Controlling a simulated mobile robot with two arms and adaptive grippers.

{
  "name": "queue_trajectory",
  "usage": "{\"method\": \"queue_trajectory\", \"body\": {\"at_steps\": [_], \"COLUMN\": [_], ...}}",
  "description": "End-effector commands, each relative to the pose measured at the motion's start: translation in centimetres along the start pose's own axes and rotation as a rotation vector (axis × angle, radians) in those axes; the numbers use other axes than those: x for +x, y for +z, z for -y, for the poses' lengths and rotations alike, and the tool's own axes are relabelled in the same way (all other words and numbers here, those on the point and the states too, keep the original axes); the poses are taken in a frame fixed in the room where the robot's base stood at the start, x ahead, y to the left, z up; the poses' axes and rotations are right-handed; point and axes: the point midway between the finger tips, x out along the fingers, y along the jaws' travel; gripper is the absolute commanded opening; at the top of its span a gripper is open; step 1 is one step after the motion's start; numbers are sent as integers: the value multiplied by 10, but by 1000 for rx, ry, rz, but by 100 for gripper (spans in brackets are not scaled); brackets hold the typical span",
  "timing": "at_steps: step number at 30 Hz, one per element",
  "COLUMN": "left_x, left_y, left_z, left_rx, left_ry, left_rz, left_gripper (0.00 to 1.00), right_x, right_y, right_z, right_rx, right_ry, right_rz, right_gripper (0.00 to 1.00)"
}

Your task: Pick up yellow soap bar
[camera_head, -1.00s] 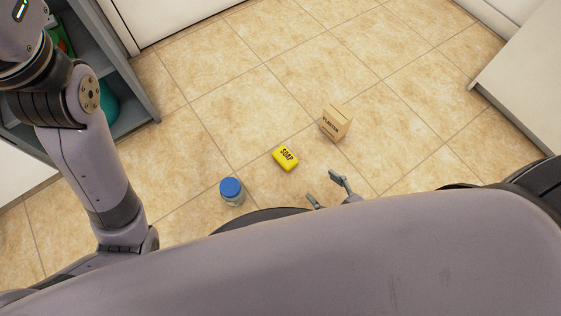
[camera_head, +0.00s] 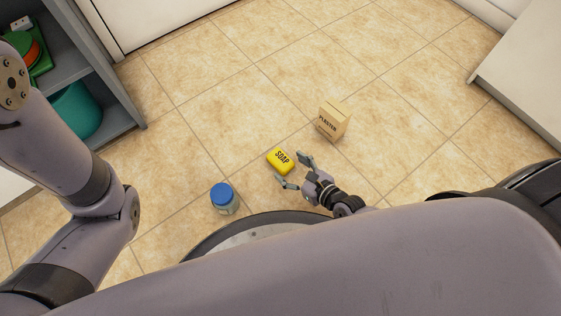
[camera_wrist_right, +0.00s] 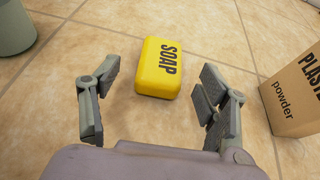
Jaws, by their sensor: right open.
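The yellow soap bar (camera_head: 281,160), marked SOAP in dark letters, lies flat on the tiled floor. My right gripper (camera_head: 295,172) is open, with its fingertips close to the near side of the soap in the head view. In the right wrist view the soap (camera_wrist_right: 158,68) lies ahead of my open right gripper (camera_wrist_right: 155,88), roughly centred between the two fingers and apart from both. Nothing is held in it. My left arm shows at the left of the head view, but its gripper is out of the frame.
A cardboard plaster box (camera_head: 331,122) stands right of the soap, near the right finger. A jar with a blue lid (camera_head: 222,196) stands to the left. A grey shelf (camera_head: 92,68) holding a teal container (camera_head: 77,110) is at the left. Floor beyond the soap is clear.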

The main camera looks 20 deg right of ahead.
Motion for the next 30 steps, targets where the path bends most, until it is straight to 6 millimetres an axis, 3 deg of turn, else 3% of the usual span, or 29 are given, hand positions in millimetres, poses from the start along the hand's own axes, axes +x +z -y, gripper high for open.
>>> {"method": "queue_trajectory", "body": {"at_steps": [3, 7, 17, 30], "left_x": [-19, -26, -26, -26], "left_y": [-6, -9, -9, -9], "left_z": [-4, -5, -6, -6], "left_rx": [0, 0, -1, -1], "left_ry": [0, 0, 0, 0], "left_rz": [1, 1, 1, 1], "left_gripper": [40, 40, 40, 40], "right_x": [22, 38, 44, 44], "right_y": [-5, -3, 0, 0], "right_z": [2, 3, 2, 2], "right_rx": [2, 1, 0, 0], "right_ry": [-1, -1, 0, 0], "right_rz": [4, 2, 0, 1], "right_gripper": [69, 69, 69, 40]}}
